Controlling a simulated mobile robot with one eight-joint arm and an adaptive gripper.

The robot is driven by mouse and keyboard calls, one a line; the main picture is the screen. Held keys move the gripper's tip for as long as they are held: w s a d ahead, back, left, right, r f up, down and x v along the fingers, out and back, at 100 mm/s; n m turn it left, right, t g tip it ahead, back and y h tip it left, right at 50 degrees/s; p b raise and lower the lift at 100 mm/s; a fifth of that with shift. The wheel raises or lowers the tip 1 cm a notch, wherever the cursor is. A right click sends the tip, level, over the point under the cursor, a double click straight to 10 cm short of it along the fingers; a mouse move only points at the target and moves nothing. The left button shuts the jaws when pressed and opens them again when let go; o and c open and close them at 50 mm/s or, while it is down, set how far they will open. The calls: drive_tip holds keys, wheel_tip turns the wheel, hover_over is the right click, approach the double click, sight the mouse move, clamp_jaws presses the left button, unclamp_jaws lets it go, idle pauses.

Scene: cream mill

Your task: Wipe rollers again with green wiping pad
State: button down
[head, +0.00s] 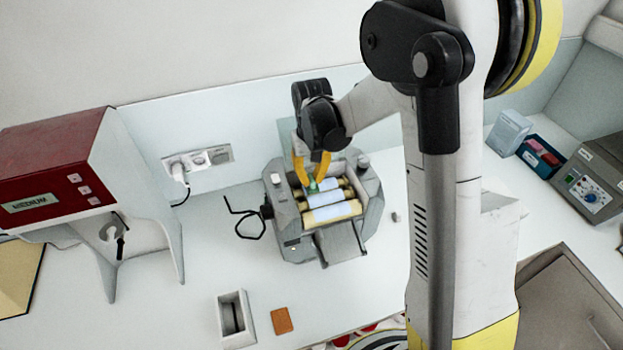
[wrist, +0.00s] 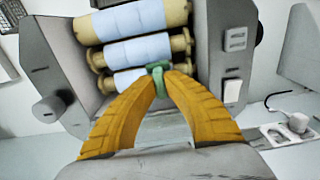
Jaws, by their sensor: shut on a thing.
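The three-roller mill (head: 318,205) stands on the counter, its grey side housings on both sides of the rollers. The rollers (head: 330,212) are cream with pale blue-white middle bands; they also show in the wrist view (wrist: 138,50). My gripper (head: 312,178) is over the rear rollers, its yellow fingers pointing down. In the wrist view its fingers (wrist: 158,72) are shut on the small green wiping pad (wrist: 158,75). The pad is at the edge of the roller nearest the fingers in that view. I cannot tell whether it touches. The pad's underside is hidden.
A red and white machine marked MEDIUM (head: 60,185) stands at left. A white holder (head: 235,318) and a brown square (head: 281,320) lie in front of the mill. Wall sockets (head: 198,161) with a plugged cable are behind. Boxes and a device with a dial (head: 590,190) are at right.

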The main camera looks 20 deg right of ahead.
sight(332, 211)
drive_tip(key=shift+s+b, duration=0.3)
drive_tip(key=shift+s, duration=1.1)
drive_tip(key=shift+s+f+b, duration=0.1)
drive_tip(key=shift+s+b, duration=0.3)
drive_tip(key=shift+s, duration=2.8)
drive_tip(key=shift+w+d+b, duration=0.1)
drive_tip(key=shift+d+b, duration=0.3)
drive_tip(key=shift+d, duration=1)
drive_tip(key=shift+w+b, duration=0.95)
drive_tip(key=shift+w, duration=3.85)
drive_tip(key=shift+s, duration=1.3)
drive_tip(key=shift+w+b, duration=0.3)
drive_tip(key=shift+w, duration=1)
drive_tip(key=shift+s+b, duration=0.45)
drive_tip(key=shift+s, duration=4.4)
